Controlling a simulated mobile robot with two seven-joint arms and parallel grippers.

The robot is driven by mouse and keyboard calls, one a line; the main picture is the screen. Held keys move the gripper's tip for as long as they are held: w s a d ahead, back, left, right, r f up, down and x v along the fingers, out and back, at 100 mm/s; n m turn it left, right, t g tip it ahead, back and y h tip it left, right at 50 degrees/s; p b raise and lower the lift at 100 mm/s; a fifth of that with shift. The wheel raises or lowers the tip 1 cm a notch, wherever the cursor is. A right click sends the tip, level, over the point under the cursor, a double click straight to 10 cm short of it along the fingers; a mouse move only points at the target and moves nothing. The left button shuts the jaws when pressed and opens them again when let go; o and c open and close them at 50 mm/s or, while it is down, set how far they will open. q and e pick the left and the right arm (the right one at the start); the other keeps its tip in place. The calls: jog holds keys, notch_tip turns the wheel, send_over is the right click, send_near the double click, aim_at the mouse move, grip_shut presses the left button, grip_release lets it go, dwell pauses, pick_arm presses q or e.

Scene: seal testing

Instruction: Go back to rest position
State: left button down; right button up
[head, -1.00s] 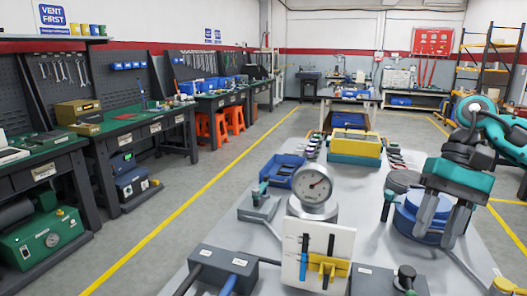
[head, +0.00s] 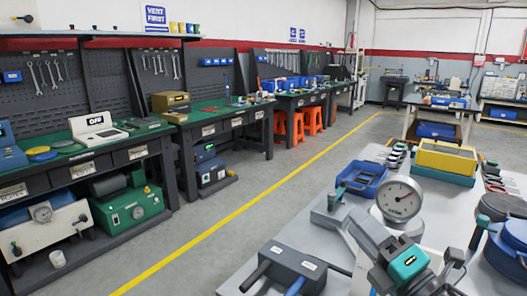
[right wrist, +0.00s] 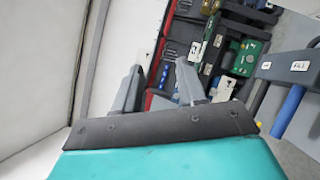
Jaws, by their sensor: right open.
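My right gripper (head: 372,235) is in the lower right of the head view, over the near part of the grey worktable (head: 235,280). It is tilted, in front of the round dial gauge (head: 398,198) and partly covers its lower side. In the right wrist view its two grey fingers (right wrist: 160,80) stand apart with nothing between them. A white panel below the gauge is mostly hidden behind the gripper. My left gripper is not in view.
On the worktable are a grey block (head: 285,265) with dark and blue hoses, a blue tray (head: 362,182), a yellow and teal box (head: 447,158) and a blue round vessel (head: 508,252). The floor (head: 215,235) left of it is clear, up to benches along the wall.

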jog(key=s+d+f+m+g+h, duration=0.3)
jog(key=f+m+h, duration=0.2)
jog(key=f+m, duration=0.3)
jog(key=s+d+f+m+g+h, duration=0.25)
jog(key=f+m+h, duration=0.25)
jog(key=f+m, duration=0.3)
jog(key=s+a+f+m+g, duration=0.1)
jog(key=s+f+m+g, duration=0.35)
jog(key=s, duration=0.45)
jog(key=s+a+f+m+g, duration=0.1)
jog(key=s+f+m+g, duration=0.35)
jog(key=s, duration=0.45)
jog(key=w+a+f+t+y+b, duration=0.1)
jog(key=w+a+f+t+y, duration=0.1)
jog(key=w+f+t, duration=0.4)
jog(key=shift+w+a+f+b, duration=0.3)
jog(key=shift+w+f, duration=0.15)
jog(key=shift+f, duration=1.75)
jog(key=shift+t, duration=0.25)
